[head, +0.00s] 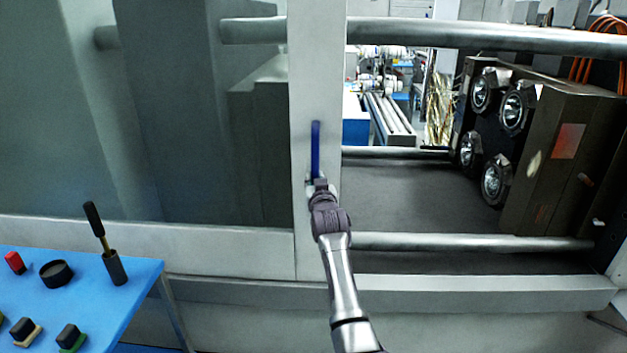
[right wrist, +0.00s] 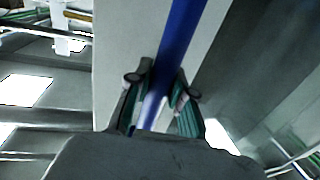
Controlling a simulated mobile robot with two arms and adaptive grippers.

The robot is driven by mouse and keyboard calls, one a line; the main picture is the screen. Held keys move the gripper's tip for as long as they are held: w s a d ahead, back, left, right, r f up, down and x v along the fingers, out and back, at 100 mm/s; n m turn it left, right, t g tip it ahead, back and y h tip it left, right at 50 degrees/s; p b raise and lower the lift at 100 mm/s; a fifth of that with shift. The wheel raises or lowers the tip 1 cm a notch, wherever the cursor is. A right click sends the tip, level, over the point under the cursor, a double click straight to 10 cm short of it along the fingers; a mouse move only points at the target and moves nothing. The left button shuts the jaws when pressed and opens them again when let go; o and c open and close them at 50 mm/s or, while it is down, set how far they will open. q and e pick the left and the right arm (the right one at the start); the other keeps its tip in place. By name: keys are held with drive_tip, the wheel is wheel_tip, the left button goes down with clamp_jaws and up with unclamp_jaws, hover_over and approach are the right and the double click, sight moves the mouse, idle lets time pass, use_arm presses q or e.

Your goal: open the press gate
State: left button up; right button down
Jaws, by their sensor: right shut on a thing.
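The press gate (head: 304,90) is a pale upright frame with a large clear pane (head: 180,120) to its left. Its blue bar handle (head: 315,140) stands upright on the frame and also shows in the right wrist view (right wrist: 180,40). My right gripper (head: 319,183) is at the lower end of the handle. In the right wrist view its fingers (right wrist: 160,95) are on both sides of the blue bar, shut on it. Right of the gate frame the press is open, showing its inside. My left gripper is not in view.
Inside the opening, a dark block with round metal fittings (head: 560,130) stands at the right, between horizontal steel bars (head: 470,242).

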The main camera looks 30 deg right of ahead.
drive_tip(key=c, duration=1.1)
unclamp_jaws()
drive_tip(key=shift+s+d, duration=0.1)
drive_tip(key=shift+o, duration=0.4)
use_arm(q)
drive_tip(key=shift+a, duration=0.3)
use_arm(e)
drive_tip(key=v, duration=1.2)
